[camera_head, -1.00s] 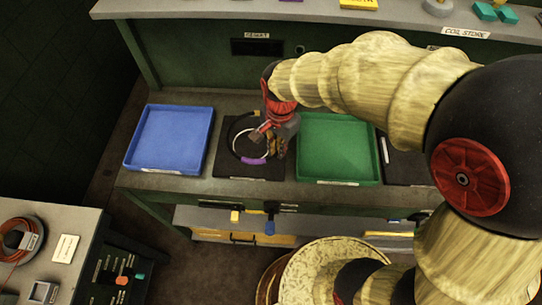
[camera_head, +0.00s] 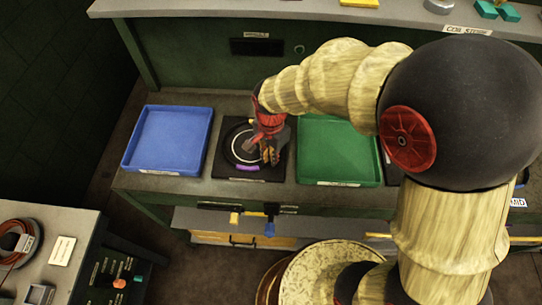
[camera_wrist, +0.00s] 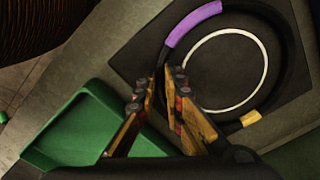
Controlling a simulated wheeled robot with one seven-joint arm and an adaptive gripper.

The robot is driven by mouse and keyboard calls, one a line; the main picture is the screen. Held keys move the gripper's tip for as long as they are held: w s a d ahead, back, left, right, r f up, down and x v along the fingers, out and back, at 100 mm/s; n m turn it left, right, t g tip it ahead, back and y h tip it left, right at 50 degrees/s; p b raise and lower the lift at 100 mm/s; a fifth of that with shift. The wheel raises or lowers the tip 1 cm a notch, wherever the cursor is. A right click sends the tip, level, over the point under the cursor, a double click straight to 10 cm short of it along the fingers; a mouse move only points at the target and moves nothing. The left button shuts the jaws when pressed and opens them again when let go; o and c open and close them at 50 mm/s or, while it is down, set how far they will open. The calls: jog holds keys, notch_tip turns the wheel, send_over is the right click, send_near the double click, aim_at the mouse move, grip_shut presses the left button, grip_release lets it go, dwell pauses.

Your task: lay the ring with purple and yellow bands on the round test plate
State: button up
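The black ring with a purple and a yellow band (camera_wrist: 281,45) lies around the white circle marked on the dark square test plate (camera_wrist: 135,38). In the wrist view its purple band is at the top and its yellow band at the lower right. In the head view the ring (camera_head: 247,168) looks nearly flat on the plate (camera_head: 222,168), purple band toward the front. My gripper (camera_wrist: 163,75) straddles the ring's near side with one finger on each side, tips close together, and appears shut on it. The fingers hide that stretch. My gripper (camera_head: 268,155) covers the ring's right side in the head view.
A blue tray (camera_head: 126,165) stands left of the plate and a green tray (camera_head: 340,183) close on its right. The green tray's rim (camera_wrist: 62,112) is near my fingers in the wrist view. A back wall with a shelf (camera_head: 220,10) rises behind the bench.

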jog(key=o, duration=0.4)
jog(key=shift+c, duration=0.2)
jog(key=shift+r, duration=0.15)
notch_tip(320, 180, up, 12)
jog(key=p, duration=0.2)
jog(key=s+d+r+n+t, duration=0.5)
jog(key=s+d+r+n, duration=0.4)
jog(key=s+d+r, duration=0.3)
jog(key=s+d, duration=0.1)
jog(key=d, duration=0.2)
jog(key=shift+d+r+t, duration=0.25)
jog(key=shift+d+t, duration=0.05)
jog(key=shift+d, duration=0.1)
